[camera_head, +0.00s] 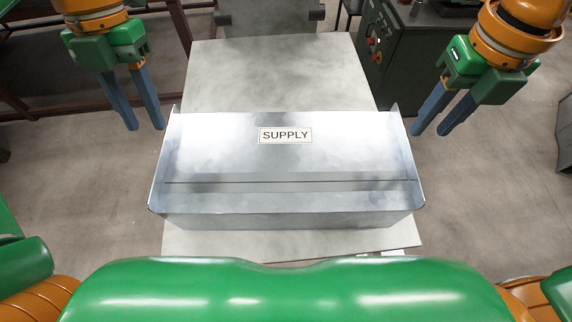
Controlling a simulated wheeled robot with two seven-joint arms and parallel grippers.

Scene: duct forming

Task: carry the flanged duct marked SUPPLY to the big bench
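The flanged duct (220,150) is a shiny sheet-metal piece with a white SUPPLY label (285,135) on its upper face. It lies across a pale grey table top (270,75), close in front of my body, with upturned flanges at its left and right ends. My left gripper (146,126) is open and empty, beside and above the duct's left end. My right gripper (428,132) is open and empty, beside the duct's right end. Both sets of fingers look apart from the duct. I cannot tell which surface is the big bench.
A dark machine cabinet (415,50) with a red button stands at the back right. A brown metal frame (182,25) stands at the back left. Concrete floor (490,190) is clear on both sides.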

